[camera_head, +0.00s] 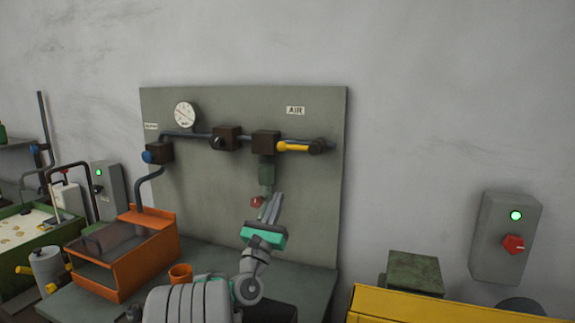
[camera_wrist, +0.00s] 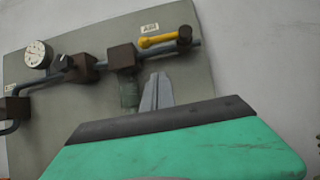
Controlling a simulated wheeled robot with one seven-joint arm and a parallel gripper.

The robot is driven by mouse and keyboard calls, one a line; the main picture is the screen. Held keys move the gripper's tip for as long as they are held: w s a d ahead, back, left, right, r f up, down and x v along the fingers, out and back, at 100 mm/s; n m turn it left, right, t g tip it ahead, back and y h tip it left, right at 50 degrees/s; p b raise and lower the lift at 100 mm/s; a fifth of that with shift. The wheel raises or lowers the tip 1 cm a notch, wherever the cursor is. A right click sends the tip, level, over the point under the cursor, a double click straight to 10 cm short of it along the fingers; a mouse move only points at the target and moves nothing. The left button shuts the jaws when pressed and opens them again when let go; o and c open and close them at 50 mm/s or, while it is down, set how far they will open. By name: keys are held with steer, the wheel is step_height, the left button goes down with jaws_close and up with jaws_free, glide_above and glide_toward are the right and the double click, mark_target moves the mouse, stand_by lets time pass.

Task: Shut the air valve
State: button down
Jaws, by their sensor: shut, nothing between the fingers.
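In the wrist view the yellow handle (camera_wrist: 160,40) is at the top, right of the valve block (camera_wrist: 123,57). My gripper (camera_head: 274,201) is below the valve, fingers together and pointing up at the panel. It is shut and empty, apart from the handle. Its fingertips (camera_wrist: 157,80) show below the handle in the wrist view.
A round gauge (camera_head: 185,114) and other dark blocks sit on the pipe at left. A green fitting with a red knob (camera_head: 257,202) hangs below the valve, close by my fingers. An orange bin (camera_head: 155,245) and an orange cup (camera_head: 181,273) stand on the bench. A switch box (camera_head: 506,238) is at right.

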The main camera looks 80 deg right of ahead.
mark_target(298, 148)
steer(key=w+a+r+p+x, duration=0.1)
steer(key=r+p+x, duration=0.1)
steer(key=p+x, duration=1)
steer(key=shift+s+r, duration=0.4)
steer(key=shift+w+m+g+b, duration=0.15)
steer(key=shift+m+g+b, duration=0.15)
steer(key=shift+m+g, duration=0.1)
